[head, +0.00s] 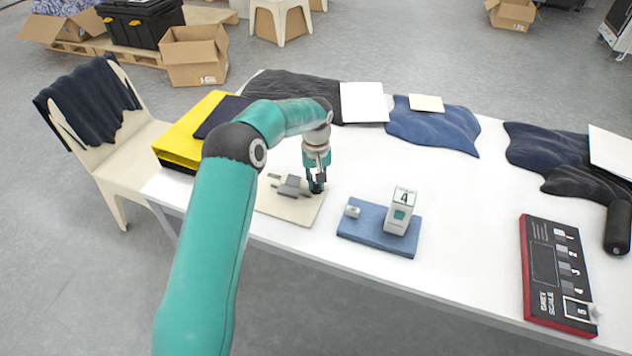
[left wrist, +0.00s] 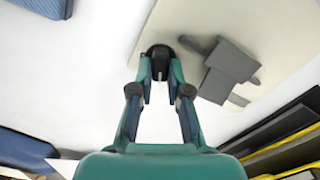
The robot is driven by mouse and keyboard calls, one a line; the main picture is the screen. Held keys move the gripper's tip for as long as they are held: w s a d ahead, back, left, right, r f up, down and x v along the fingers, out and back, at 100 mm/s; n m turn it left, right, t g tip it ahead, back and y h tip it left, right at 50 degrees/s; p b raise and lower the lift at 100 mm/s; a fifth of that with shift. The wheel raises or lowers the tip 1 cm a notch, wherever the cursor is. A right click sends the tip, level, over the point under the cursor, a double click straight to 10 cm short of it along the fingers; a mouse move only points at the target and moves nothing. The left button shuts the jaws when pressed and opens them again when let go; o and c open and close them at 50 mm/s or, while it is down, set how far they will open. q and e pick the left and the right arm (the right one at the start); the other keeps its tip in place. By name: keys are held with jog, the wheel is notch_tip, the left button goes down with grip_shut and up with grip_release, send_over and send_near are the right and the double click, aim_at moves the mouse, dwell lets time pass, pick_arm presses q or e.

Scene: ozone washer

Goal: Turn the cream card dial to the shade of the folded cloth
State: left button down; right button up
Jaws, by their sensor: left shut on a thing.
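The cream card (head: 273,207) lies flat near the table's front edge, with a grey block (head: 290,187) on it; it also shows in the wrist view (left wrist: 275,25). My left gripper (head: 317,186) points down at the card's right side. In the left wrist view its fingers (left wrist: 160,68) are closed around a dark round knob (left wrist: 158,52) with a pale mark, at the card's edge. The fingers hide part of the knob, and no readout of this dial is legible. A dark folded cloth (head: 220,117) lies on a yellow item. My right gripper is not in view.
A blue card (head: 372,239) bears a white block (head: 402,206) reading 4 and a small knob (head: 352,211). Dark and blue garments line the table's back. Bare white tabletop separates them.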

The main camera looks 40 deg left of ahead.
pick_arm(q)
jog(key=m, duration=0.6)
jog(key=shift+d, duration=0.2)
jog(key=m, duration=0.6)
jog(key=shift+d, duration=0.15)
jog(key=c, duration=1.4)
grip_release()
jog(key=shift+r, duration=0.1)
notch_tip(320, 180, up, 12)
